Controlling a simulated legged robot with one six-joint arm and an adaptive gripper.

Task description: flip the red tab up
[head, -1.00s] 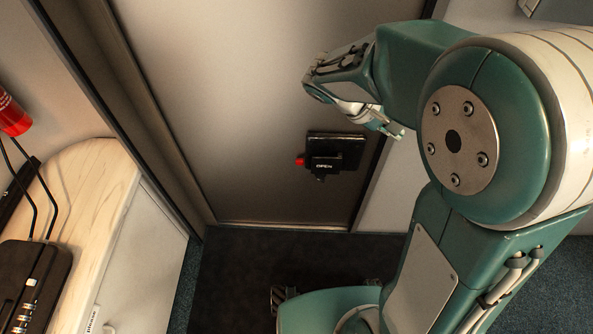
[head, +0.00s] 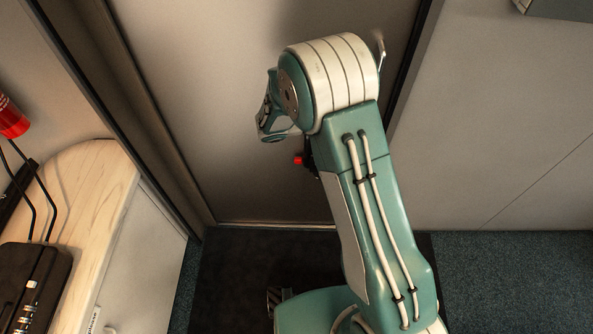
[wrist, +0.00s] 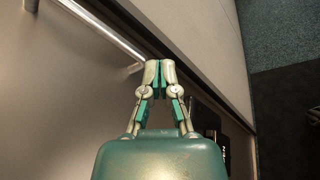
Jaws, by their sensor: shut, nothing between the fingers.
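The red tab (head: 298,160) shows in the head view as a small red end low on the grey door, just left of my arm. My arm covers most of the black latch box beside it, so the tab's angle is hard to tell. In the wrist view my gripper (wrist: 160,72) is shut and empty, with its fingertips together. A dark box-like part (wrist: 207,122), probably the latch box, sits right of the fingers and apart from them. The red tab cannot be made out there.
A metal bar handle (wrist: 105,32) runs along the door at the upper left of the wrist view. In the head view a wooden counter (head: 92,190) with a black case (head: 35,280) stands left, below a red cylinder (head: 12,118). Dark matting covers the floor before the door.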

